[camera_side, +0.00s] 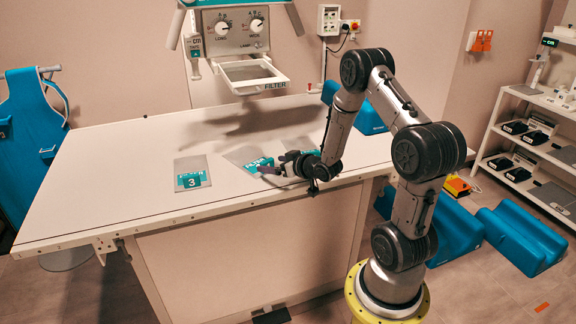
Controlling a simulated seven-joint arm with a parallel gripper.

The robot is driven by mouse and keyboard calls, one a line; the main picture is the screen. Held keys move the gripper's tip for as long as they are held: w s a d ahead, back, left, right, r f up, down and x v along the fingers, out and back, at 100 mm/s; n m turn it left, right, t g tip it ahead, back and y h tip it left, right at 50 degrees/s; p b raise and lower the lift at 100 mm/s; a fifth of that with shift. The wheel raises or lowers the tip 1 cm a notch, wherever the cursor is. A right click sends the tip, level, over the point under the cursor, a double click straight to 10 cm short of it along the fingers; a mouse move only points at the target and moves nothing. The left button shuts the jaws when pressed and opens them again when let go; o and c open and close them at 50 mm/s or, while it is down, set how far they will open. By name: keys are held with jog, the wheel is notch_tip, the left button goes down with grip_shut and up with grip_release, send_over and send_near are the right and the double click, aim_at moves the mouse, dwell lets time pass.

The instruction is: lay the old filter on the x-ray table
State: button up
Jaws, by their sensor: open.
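The x-ray table (110,185) is a long pale top across the middle of the view. A flat grey plate with a teal label marked 3 (192,172) lies on it, left of my gripper. A second grey plate with a teal label (243,154) lies at an angle, partly hidden behind my gripper. My gripper (264,170) is low over the table beside this second plate, jaws open. I cannot tell whether it touches the plate. The filter holder (253,86), marked FILTER, juts out under the lamp housing. I cannot tell which plate is the old filter.
The lamp housing with two dials (236,30) hangs above the table's back edge. Blue foam blocks (368,117) stand at the table's back right, and others lie on the floor. A shelf (540,150) stands at the right. The table's left part is clear.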

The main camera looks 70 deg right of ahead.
jog(key=v, duration=0.8)
jog(key=shift+s, duration=0.1)
jog(key=w+a+r+n+g, duration=0.1)
jog(key=a+r+g, duration=0.1)
jog(key=a+r, duration=0.4)
jog(key=s+a+r+n+g+y, duration=0.1)
jog(key=s+a+r, duration=0.3)
jog(key=s+a, duration=0.4)
jog(key=s+a+r+n+g+y, duration=0.2)
jog(key=s+a+r+g+y, duration=0.1)
jog(key=s+a, duration=0.6)
jog(key=shift+a+r+g+y, duration=0.45)
jog(key=shift+a+r, duration=0.2)
jog(key=shift+a, duration=0.2)
